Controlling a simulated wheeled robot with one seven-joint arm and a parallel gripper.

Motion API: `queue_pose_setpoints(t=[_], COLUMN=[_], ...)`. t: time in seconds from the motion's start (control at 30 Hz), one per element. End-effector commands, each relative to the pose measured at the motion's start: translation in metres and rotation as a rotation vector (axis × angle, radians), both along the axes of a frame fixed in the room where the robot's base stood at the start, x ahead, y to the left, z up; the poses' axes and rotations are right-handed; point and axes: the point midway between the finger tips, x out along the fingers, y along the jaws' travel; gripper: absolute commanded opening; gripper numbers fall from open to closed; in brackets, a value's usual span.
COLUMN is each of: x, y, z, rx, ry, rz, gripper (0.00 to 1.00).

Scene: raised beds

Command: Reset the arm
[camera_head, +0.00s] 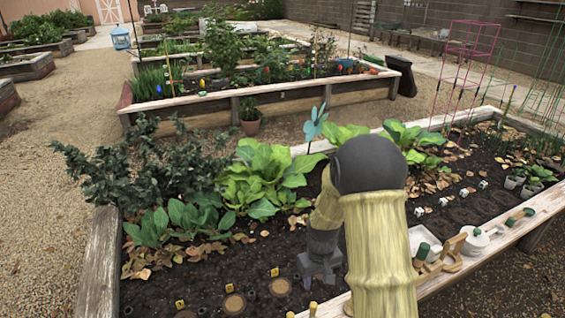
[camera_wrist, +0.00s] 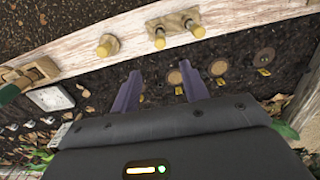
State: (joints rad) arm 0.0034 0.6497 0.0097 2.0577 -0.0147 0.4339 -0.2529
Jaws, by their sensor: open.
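My arm reaches out over the near raised bed (camera_head: 205,285), its yellow links in front of part of the soil. My gripper (camera_head: 322,284) points down above the dark soil. In the wrist view my gripper (camera_wrist: 157,90) shows two purple-grey fingers spread apart with nothing between them. Soil and a round brown disc show beyond the fingers. The fingers look clear of the bed's wooden rim (camera_wrist: 140,35).
Yellow-tipped pegs (camera_wrist: 108,45) stand on the rim. Leafy green plants (camera_head: 262,175) fill the bed's far side. A white tray (camera_head: 424,240), wooden pieces (camera_head: 440,255) and seedling pots (camera_head: 528,184) lie to the right.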

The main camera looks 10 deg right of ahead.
Motion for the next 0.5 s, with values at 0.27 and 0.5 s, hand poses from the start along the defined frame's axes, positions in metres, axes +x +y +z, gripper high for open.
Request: queue_pose_setpoints(t=[0.27,0.5], x=[-0.023,-0.072], y=[0.000,0.000], z=[0.041,0.094], rx=[0.001,0.009], ry=[-0.052,-0.134], rz=[-0.054,-0.148], gripper=[0.45,0.45])
